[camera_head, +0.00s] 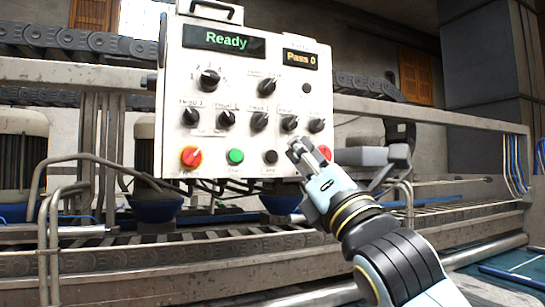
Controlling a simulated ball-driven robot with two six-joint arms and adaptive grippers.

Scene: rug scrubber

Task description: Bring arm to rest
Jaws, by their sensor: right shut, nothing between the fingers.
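My right gripper (300,150) is in front of the lower right part of a white control panel (232,87). Its fingers are shut and empty, and its arm comes in from the lower right. It partly covers a red button (325,153) and lies just below a black knob (289,123). I cannot tell whether the fingertips touch the panel. The panel's displays read "Ready" (224,40) in green and "Pass 0" (300,57) in orange. My left gripper is not in view.
A red emergency-style button (191,156), a green button (235,156) and a black button (271,157) line the panel's bottom. Metal rails and a roller conveyor (190,255) run behind and below. A grey pillar (487,75) stands at the right.

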